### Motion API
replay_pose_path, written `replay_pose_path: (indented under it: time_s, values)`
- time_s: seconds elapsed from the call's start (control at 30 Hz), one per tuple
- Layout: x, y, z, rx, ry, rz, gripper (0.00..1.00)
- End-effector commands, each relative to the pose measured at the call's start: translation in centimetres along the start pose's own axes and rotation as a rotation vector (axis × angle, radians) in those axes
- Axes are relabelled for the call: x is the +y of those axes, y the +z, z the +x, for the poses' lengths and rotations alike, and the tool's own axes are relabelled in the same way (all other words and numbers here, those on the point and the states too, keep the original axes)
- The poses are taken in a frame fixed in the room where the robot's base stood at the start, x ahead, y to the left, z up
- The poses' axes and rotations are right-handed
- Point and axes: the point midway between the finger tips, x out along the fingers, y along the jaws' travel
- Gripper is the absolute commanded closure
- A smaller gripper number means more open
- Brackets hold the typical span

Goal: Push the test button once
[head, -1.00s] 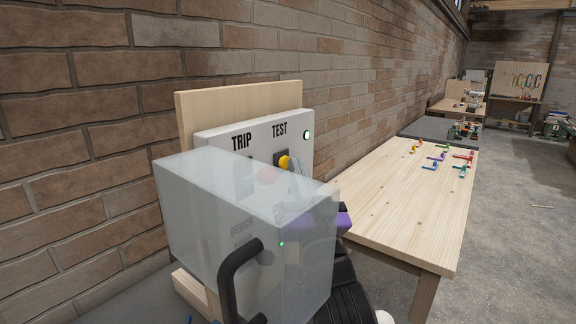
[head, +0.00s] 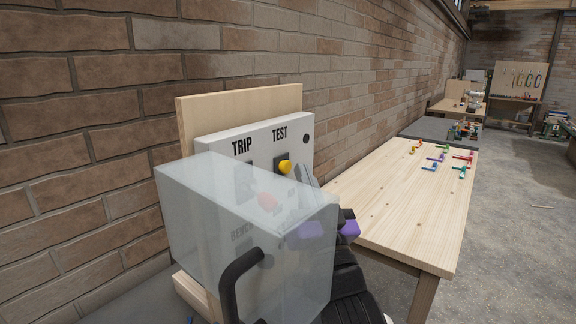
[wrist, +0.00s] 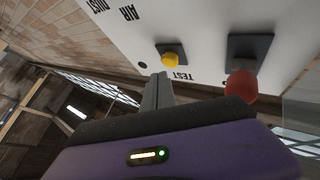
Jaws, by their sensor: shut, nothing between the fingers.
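The yellow test button (head: 285,167) sits on a dark square plate under the word TEST on a white panel (head: 213,139). It also shows in the wrist view (wrist: 170,59). My gripper (head: 304,174) is shut and empty, just right of the button in the head view. In the wrist view my fingertips (wrist: 160,77) point at the panel beside the yellow button and look slightly apart from it. The small round lamp (head: 306,139) at the panel's top right is dark.
A see-through box cover (head: 200,215) with a black handle (head: 228,285) stands in front of the panel's left and lower part. A wooden table (head: 400,205) with small coloured pieces is at the right, a brick wall behind.

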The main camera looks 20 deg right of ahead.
Motion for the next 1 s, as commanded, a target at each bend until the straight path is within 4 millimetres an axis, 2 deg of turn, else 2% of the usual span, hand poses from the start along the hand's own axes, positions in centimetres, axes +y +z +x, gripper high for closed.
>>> replay_pose_path:
  time_s: [0.27,0.7,1.0]
  values:
    - [0.2,-0.3,-0.2,-0.001,0.001,-0.002,1.0]
    - [2.2,-2.4,-2.8,-0.003,0.001,-0.001,1.0]
    - [2.5,-2.5,-3.5,0.0,0.0,0.0,1.0]
